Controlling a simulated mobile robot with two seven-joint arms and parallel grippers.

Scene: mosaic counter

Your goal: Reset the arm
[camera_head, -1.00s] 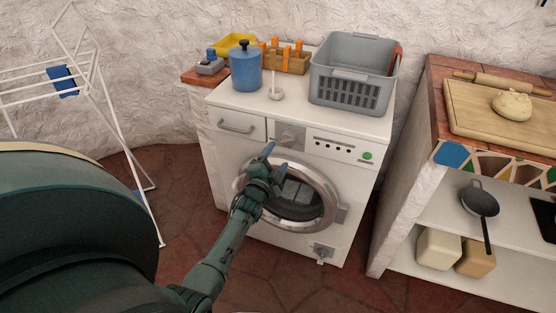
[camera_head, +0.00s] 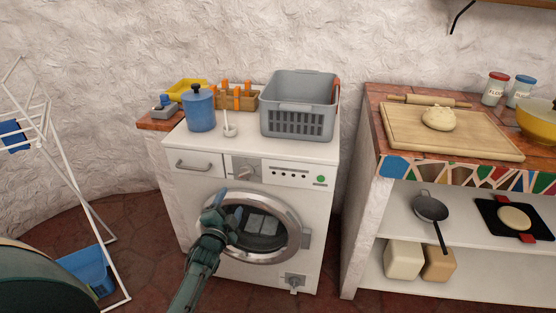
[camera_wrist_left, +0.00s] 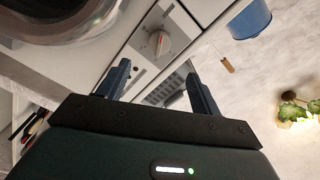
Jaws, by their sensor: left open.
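My left gripper (camera_head: 229,207) is in front of the washing machine's (camera_head: 258,170) round door in the head view. Its arm comes up from the lower left. In the left wrist view its two dark fingers (camera_wrist_left: 157,90) stand apart with nothing between them. The machine's control knob (camera_head: 246,173) is just above the gripper in the head view; the knob also shows beyond the fingers in the left wrist view (camera_wrist_left: 157,43). The round door (camera_head: 295,222) looks closed, with a pale shape behind its glass. I cannot tell whether the gripper touches the door. My right gripper is not in view.
On the machine stand a blue canister (camera_head: 201,112) and a grey basket (camera_head: 300,108). A white drying rack (camera_head: 75,190) is at left, near a blue bin (camera_head: 84,270). A counter with shelves is at right, holding a cutting board (camera_head: 480,140).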

